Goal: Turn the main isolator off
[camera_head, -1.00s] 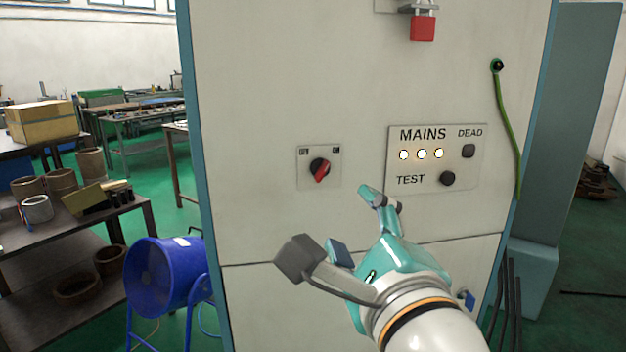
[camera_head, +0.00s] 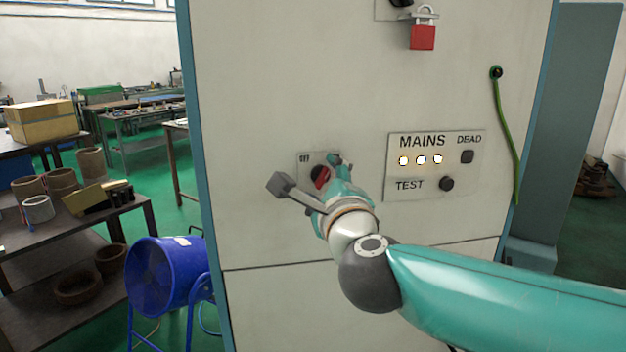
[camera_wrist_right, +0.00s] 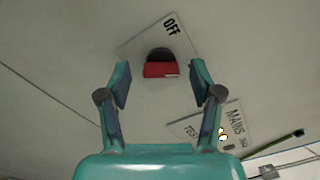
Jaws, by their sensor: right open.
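The main isolator is a red handle on a dark round base (camera_head: 320,177), on a small plate on the grey cabinet front. In the right wrist view the red handle (camera_wrist_right: 160,70) lies crosswise between and just beyond the fingertips, with an OFF label (camera_wrist_right: 171,24) beside it. My right gripper (camera_head: 309,174) is open in front of the plate, one finger on each side of the handle; it also shows in the wrist view (camera_wrist_right: 160,76). I see clear gaps between fingers and handle. The gripper hides the plate's right part in the head view. My left gripper is not in view.
A MAINS panel (camera_head: 462,176) with three lit lamps, a DEAD indicator and a TEST button sits right of the isolator. A red padlock (camera_head: 423,38) hangs above. A green cable (camera_head: 511,135) runs down at right. A blue fan (camera_head: 163,275) stands left of the cabinet.

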